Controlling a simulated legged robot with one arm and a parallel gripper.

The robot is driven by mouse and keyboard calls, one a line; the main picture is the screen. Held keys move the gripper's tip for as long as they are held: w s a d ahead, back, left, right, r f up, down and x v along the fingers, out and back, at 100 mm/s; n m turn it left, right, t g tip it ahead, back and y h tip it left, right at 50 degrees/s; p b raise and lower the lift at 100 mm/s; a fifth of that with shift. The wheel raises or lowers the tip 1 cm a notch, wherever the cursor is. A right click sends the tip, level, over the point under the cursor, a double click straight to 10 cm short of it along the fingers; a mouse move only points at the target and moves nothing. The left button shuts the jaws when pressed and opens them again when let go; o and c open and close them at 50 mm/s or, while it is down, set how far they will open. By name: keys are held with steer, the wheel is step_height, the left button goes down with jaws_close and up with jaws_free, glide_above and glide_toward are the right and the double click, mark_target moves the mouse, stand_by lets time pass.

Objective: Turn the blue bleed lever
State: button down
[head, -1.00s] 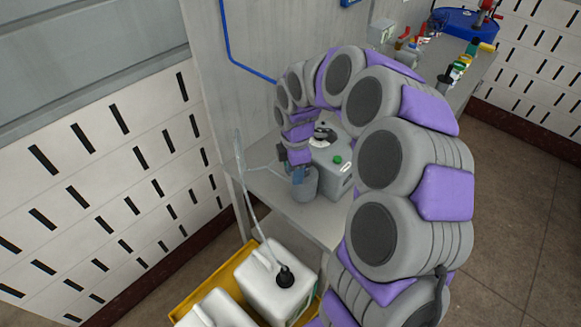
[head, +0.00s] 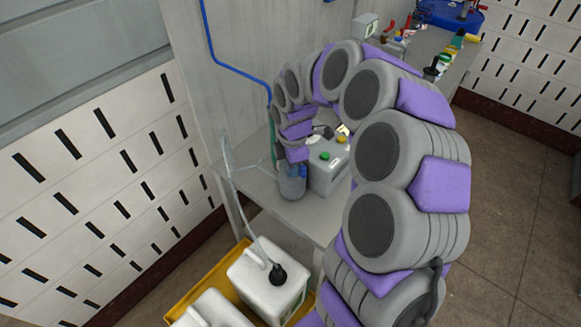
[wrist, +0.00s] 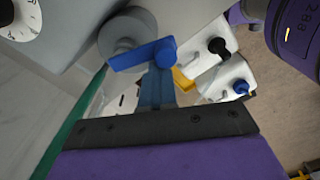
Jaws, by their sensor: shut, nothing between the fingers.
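The blue bleed lever (wrist: 138,56) shows in the wrist view as a short bar with a round end, in front of a grey round part (wrist: 127,30). My gripper (wrist: 158,72) has blue fingers, shut together with nothing between them. Their tips are at or very near the lever's round end; I cannot tell whether they touch. In the head view my gripper (head: 296,170) is low beside the grey box (head: 330,172) and over the grey cylinder (head: 292,188). I cannot make out the lever there, as my arm and fingers cover that spot.
The grey box stands on a bench (head: 290,212) and carries a green button (head: 324,156) and a yellow button (head: 342,139). A clear hose (head: 243,205) runs down to white jugs (head: 266,282) in a yellow tray (head: 182,297). A dial (wrist: 20,15) shows in the wrist view.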

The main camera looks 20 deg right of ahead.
steer(key=shift+d+r, duration=0.1)
steer(key=shift+w+p, duration=0.15)
steer(key=shift+p, duration=0.35)
steer(key=shift+d, duration=0.2)
steer(key=c, duration=1.8)
jaws_free()
steer(key=shift+d, duration=0.2)
steer(key=o, duration=0.8)
steer(key=shift+a, duration=0.2)
steer(key=shift+w+r, duration=0.1)
steer(key=shift+r, duration=0.1)
